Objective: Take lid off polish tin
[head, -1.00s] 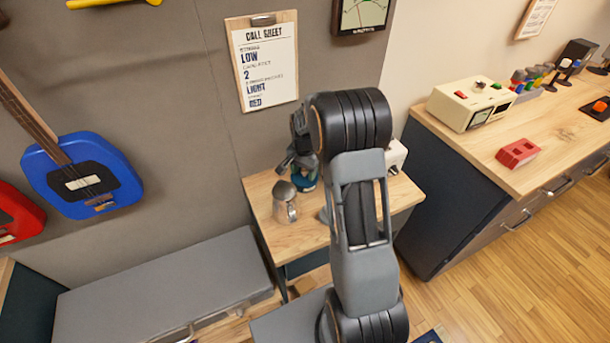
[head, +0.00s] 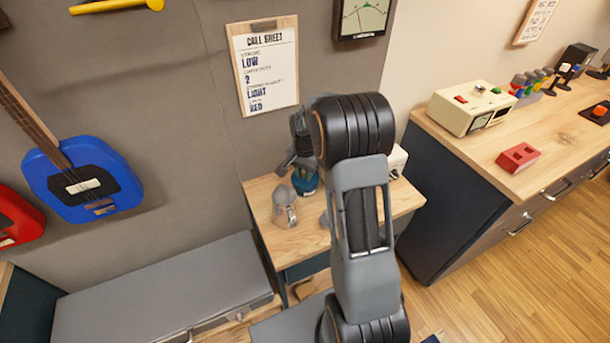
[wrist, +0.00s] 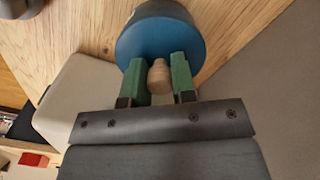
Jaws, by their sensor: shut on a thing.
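The polish tin (head: 306,184) is round and blue and stands on the small wooden side table, partly hidden behind my arm. In the wrist view its blue lid (wrist: 136,48) fills the top centre, with a pale wooden knob (wrist: 159,77) sticking out of it. My gripper (wrist: 159,76) has its green fingers on either side of this knob and is shut on it. In the head view my gripper (head: 300,163) is above the tin, mostly hidden by my own arm. I cannot tell whether the lid is seated on the tin or raised.
A metal jug (head: 284,207) stands close to the left of the tin on the side table (head: 262,212). A white object (head: 397,160) stands at the table's right. A grey bench (head: 150,295) lies left, and a longer workbench (head: 540,160) right.

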